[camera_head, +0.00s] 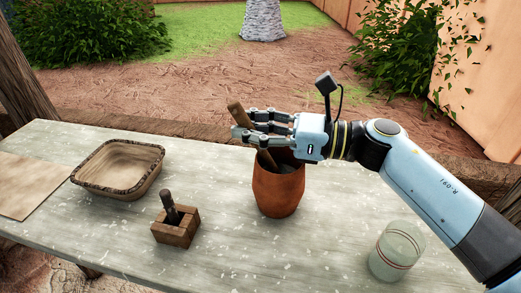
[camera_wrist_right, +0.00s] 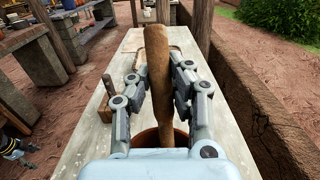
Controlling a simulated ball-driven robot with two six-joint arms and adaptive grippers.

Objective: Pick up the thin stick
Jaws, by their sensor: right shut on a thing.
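The thin stick (camera_head: 237,112) is a brown wooden rod. It leans up to the left out of a terracotta pot (camera_head: 278,192), with its lower end inside the pot. My right gripper (camera_head: 247,131) is at the stick above the pot's rim, its fingers closed around it. In the right wrist view the stick (camera_wrist_right: 159,72) stands between the two fingers of my right gripper (camera_wrist_right: 157,80), and part of the pot's rim (camera_wrist_right: 148,138) shows below. My left gripper does not show in the head view; a blurred dark mechanical part sits at the left edge of the wrist view.
On the pale table (camera_head: 110,222) stand a shallow rimmed basin (camera_head: 119,170), a small wooden box (camera_head: 176,232) with a dark handle upright in it, and a glass jar (camera_head: 397,252) at the right. A flat sheet (camera_head: 22,185) lies at the left. The table's front middle is clear.

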